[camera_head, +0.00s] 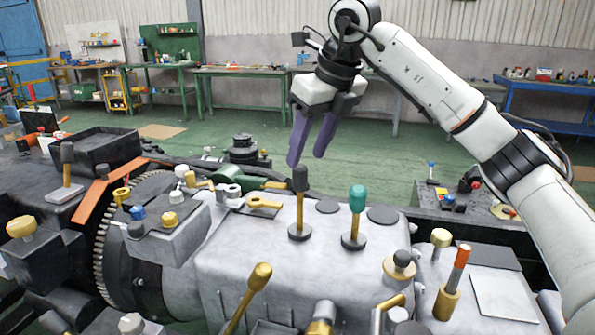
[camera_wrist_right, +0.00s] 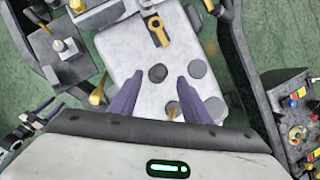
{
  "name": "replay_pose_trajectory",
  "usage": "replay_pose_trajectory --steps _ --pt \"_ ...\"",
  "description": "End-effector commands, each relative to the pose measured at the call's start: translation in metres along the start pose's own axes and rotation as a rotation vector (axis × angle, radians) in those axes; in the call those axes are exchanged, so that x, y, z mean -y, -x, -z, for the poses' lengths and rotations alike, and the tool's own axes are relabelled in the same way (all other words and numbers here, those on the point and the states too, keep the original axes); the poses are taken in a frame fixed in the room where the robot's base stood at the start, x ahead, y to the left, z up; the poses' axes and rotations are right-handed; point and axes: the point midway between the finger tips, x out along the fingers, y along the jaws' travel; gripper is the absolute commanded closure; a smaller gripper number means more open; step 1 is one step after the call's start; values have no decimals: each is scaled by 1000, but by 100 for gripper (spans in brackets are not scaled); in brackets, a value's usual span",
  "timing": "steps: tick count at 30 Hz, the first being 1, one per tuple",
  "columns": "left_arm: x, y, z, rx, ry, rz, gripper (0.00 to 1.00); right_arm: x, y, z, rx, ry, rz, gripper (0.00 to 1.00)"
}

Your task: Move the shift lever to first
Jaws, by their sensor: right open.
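Two upright levers stand on the grey gearbox cover (camera_head: 250,250) in the head view. One has a black knob (camera_head: 300,178), the other a green knob (camera_head: 357,198). Both have round dark bases. I cannot tell from the frames which is the shift lever. My right gripper (camera_head: 306,160) is open and empty, its purple fingers pointing down just above the black knob, with no clear contact. In the right wrist view the open fingers (camera_wrist_right: 162,78) frame a dark round shape (camera_wrist_right: 158,73) on the pale cover. My left gripper is out of view.
A yellow handle (camera_head: 263,203) lies left of the black-knobbed lever. A brass-knobbed lever (camera_head: 248,292) leans in front, and an orange-topped lever (camera_head: 455,278) stands at right. A toothed gear ring (camera_head: 103,250) is at left.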

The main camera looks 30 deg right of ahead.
Motion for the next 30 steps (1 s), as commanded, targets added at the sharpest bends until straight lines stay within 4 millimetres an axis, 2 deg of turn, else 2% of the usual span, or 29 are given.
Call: replay_pose_trajectory --steps 1,3,9,14,21,22,27,30 --pt "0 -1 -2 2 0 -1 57 0 -12 1 -4 1 0 57" --pt "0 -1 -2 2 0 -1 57 0 -25 1 -4 1 0 57" --pt "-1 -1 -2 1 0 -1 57 -1 -52 0 -1 2 -2 57" --pt "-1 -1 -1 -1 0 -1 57 -1 -61 0 0 2 -2 57" --pt "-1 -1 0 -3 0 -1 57 -1 -62 0 1 3 -2 57" --pt "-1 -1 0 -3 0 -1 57 -1 -61 0 1 3 -2 58" --pt "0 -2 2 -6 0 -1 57 -1 -61 0 1 3 -2 87" --pt "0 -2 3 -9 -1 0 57 -1 -61 0 1 3 -2 100"
